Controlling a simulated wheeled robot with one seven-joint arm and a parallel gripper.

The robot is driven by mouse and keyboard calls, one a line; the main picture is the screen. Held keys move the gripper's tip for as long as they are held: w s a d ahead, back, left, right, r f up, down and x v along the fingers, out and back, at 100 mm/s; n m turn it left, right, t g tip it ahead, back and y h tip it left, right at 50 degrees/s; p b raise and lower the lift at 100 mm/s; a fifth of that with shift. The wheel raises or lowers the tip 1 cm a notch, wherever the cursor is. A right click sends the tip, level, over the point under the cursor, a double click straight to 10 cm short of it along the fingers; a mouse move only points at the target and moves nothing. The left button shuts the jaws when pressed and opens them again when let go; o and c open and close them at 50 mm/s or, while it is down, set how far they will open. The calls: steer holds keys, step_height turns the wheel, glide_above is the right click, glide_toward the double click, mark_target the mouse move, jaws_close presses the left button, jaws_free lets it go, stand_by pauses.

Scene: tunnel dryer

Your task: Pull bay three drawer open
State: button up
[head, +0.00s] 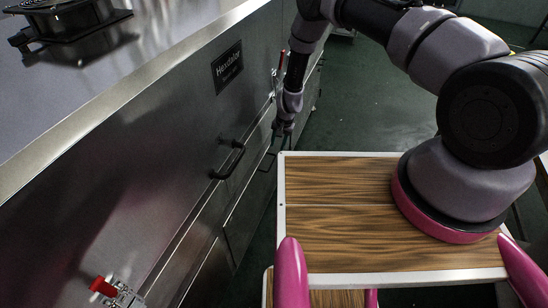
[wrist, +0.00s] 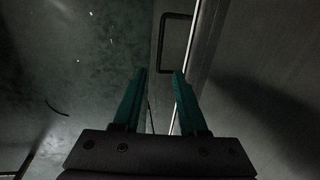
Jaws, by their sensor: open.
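The steel dryer side (head: 150,170) runs along the left of the head view, with drawer fronts low on it. A dark bar handle (head: 230,160) stands out from it, and a thinner dark handle (head: 267,162) shows farther right and lower. My gripper (head: 283,128) is beside the dryer, beyond these handles in the head view. No bay number is readable.
A red knob latch (head: 103,286) is at the lower left and a red lever (head: 282,62) near my wrist. A black fan unit (head: 70,25) sits on the dryer top. A nameplate (head: 227,67) is on the side. The green floor (head: 350,100) beyond is clear.

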step_height(320, 180, down, 10)
steer(key=a, duration=0.1)
steer(key=shift+w+a, duration=0.35)
steer(key=shift+r, duration=0.1)
jaws_close()
stand_by(1.2)
